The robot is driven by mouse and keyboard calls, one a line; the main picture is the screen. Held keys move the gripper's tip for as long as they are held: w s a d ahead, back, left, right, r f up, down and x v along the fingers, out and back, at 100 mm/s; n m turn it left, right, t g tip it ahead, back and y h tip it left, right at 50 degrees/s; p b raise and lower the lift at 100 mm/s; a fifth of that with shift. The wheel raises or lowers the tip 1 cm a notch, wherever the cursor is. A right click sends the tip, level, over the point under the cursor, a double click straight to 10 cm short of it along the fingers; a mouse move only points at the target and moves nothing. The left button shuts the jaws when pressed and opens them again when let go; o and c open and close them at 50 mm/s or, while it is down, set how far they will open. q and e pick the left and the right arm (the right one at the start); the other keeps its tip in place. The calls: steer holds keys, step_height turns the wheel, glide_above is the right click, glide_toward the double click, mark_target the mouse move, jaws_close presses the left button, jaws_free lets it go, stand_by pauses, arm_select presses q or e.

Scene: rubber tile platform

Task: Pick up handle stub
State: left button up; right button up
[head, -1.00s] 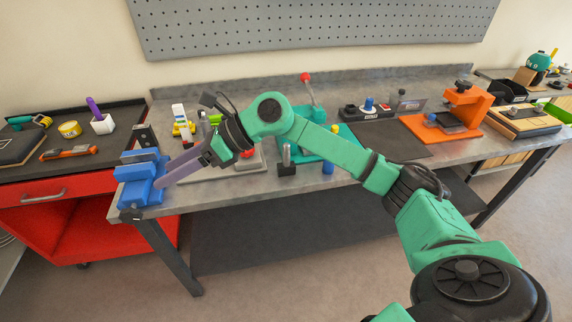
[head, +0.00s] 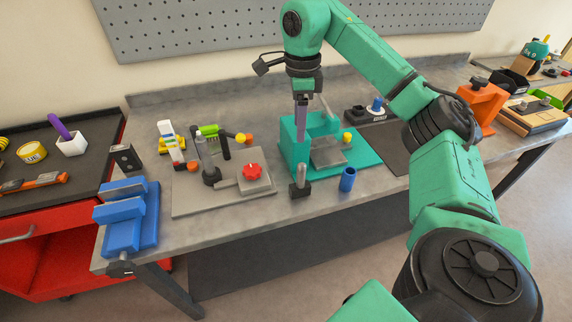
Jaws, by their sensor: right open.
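My right gripper (head: 302,136) points straight down over the teal fixture (head: 345,166), with its long purple fingers in front of the fixture's left part. It is open, with nothing seen between the fingers. No piece is clearly recognisable as the handle stub. A dark upright post with a grey top (head: 300,181) stands on the bench in front of the fixture, below the fingertips and apart from them. A small blue cylinder (head: 347,180) stands to its right. My left gripper is out of view.
A grey plate (head: 200,204) with a red knob (head: 252,171) and black posts lies left of the fixture. A blue vise (head: 122,235) sits at the bench's left corner. A dark mat (head: 392,152) lies right, partly behind my arm.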

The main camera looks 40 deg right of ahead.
steer(key=b, duration=0.3)
glide_above(302, 164)
step_height(302, 164, down, 5)
steer(key=shift+r, duration=0.1)
steer(key=shift+s+d+f, duration=0.1)
steer(key=shift+s+f, duration=0.05)
steer(key=shift+f, duration=0.45)
steer(key=shift+s+d+f, duration=0.1)
steer(key=shift+s+f, duration=0.05)
steer(key=shift+f, duration=0.45)
steer(key=f, duration=0.5)
steer(key=shift+w+a+f+p, duration=0.2)
steer(key=shift+w+p, duration=0.05)
steer(key=shift+p, duration=0.15)
steer(key=shift+f, duration=0.4)
steer(key=c, duration=1)
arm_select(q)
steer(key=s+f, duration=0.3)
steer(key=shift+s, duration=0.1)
arm_select(e)
jaws_close()
